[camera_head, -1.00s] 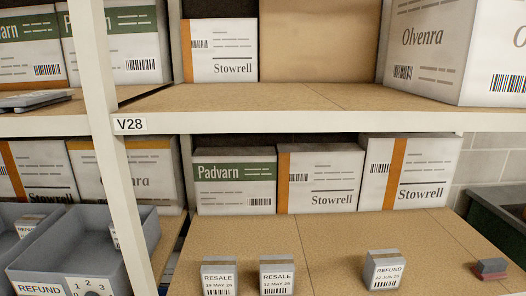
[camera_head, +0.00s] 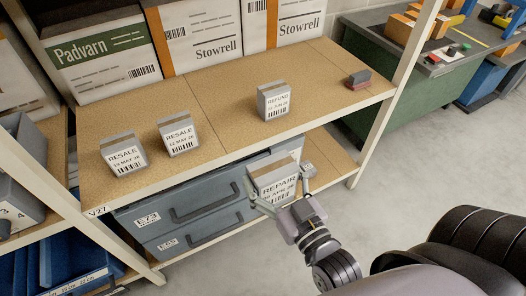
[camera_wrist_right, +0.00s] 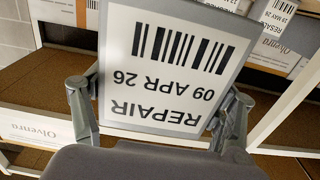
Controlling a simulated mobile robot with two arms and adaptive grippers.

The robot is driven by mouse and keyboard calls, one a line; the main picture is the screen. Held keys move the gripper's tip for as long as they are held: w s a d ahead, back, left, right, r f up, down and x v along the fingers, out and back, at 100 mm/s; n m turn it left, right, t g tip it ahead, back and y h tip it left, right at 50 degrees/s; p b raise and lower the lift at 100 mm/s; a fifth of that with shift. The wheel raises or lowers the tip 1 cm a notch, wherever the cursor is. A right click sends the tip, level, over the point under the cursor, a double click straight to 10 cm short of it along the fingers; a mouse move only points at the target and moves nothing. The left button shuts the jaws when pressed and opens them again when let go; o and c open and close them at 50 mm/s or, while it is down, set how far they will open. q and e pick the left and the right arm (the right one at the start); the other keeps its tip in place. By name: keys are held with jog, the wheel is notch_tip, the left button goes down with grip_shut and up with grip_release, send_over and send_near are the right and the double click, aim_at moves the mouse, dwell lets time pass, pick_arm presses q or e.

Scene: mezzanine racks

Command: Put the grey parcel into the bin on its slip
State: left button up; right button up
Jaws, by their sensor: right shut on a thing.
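A grey parcel (camera_head: 272,174) with a white slip reading REPAIR, 09 APR 26 is in my right gripper (camera_head: 279,187). The gripper is shut on its two sides and holds it in front of the lower shelf. In the right wrist view the slip of the parcel (camera_wrist_right: 170,70) shows upside down between the fingers. At the left edge of the head view, a grey bin (camera_head: 18,208) shows only in part, with the numerals 3 and 4 on its front; its slip word is out of frame. My left gripper is not in view.
On the shelf board (camera_head: 215,95) stand two RESALE parcels (camera_head: 124,155), a REFUND parcel (camera_head: 274,101) and a dark red-based block (camera_head: 358,79). Grey drawers marked E73 (camera_head: 190,205) sit below. A rack post (camera_head: 395,100) stands right. Floor is clear at right.

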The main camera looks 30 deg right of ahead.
jog(key=w+a+r+n+g+y, duration=0.2)
jog(key=w+a+n+g+y, duration=0.2)
jog(key=a+n+g+y, duration=0.1)
jog(key=w+a+r+n+g+y, duration=0.3)
jog(key=a+n+y, duration=0.4)
jog(key=a+y, duration=0.3)
jog(key=shift+w+a+g, duration=0.35)
jog(key=shift+a+g, duration=0.3)
jog(key=shift+g, duration=0.25)
